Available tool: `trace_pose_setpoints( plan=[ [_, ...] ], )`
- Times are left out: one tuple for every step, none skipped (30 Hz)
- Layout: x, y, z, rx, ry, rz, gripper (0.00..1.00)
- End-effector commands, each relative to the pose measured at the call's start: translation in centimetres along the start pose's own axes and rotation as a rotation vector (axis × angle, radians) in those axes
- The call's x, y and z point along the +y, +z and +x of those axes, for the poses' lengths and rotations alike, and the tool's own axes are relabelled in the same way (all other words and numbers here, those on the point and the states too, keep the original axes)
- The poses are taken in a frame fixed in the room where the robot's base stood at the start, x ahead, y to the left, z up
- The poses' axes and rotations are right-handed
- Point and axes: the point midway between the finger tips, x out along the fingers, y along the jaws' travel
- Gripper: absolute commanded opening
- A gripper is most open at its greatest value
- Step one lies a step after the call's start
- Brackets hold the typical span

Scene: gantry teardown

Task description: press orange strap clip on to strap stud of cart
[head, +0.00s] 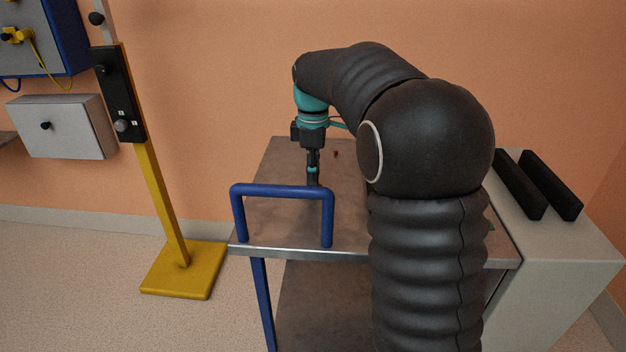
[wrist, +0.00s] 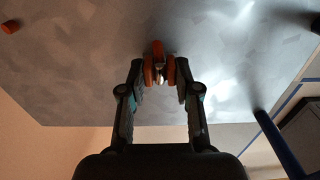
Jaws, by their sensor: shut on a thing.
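The orange strap clip (wrist: 149,71) is between the two fingertips of my gripper (wrist: 159,73) in the wrist view, close over the cart top. A small shiny metal piece (wrist: 161,74) shows in the middle of the orange; I cannot tell whether it is the strap stud or part of the clip. In the head view my gripper (head: 313,176) points down over the grey top of the cart (head: 275,172). Its tips are partly behind the blue handle, and the clip is hidden there. I cannot tell whether clip and stud touch.
The cart's blue handle (head: 283,190) rises at the front left of its top. A small red-orange piece (head: 335,154) lies farther back, also in the wrist view (wrist: 10,27). A yellow stand (head: 165,205) is left; a pale cabinet with black bars (head: 535,185) is right.

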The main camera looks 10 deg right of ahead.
Motion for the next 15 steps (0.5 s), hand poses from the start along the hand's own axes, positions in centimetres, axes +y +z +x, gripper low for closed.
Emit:
trace_pose_setpoints(
  plan=[
    [0.0, 0.0, -0.4, 0.0, 0.001, 0.0, 0.0],
    [0.0, 0.0, -0.6, 0.0, 0.001, 0.0, 0.0],
    [0.0, 0.0, -0.9, 0.0, 0.001, 0.0, 0.0],
    [0.0, 0.0, -1.1, 0.0, 0.001, 0.0, 0.0],
    [0.0, 0.0, -1.4, 0.0, 0.001, 0.0, 0.0],
    [0.0, 0.0, -1.8, 0.0, 0.001, 0.0, 0.0],
    [0.0, 0.0, -2.1, 0.0, 0.001, 0.0, 0.0],
    [0.0, 0.0, -2.4, 0.0, 0.001, 0.0, 0.0],
    [0.0, 0.0, -2.7, 0.0, 0.001, 0.0, 0.0],
    [0.0, 0.0, -3.0, 0.0, 0.001, 0.0, 0.0],
    [0.0, 0.0, -3.0, 0.001, 0.002, 0.0, 0.0],
    [0.0, 0.0, -3.2, 0.001, 0.002, 0.0, 0.0],
    [0.0, 0.0, -3.5, 0.001, 0.003, 0.0, 0.0],
    [0.1, 0.0, -3.8, 0.001, 0.003, 0.0, 0.0],
    [0.1, 0.0, -4.1, 0.001, 0.003, 0.0, 0.0]
  ],
)
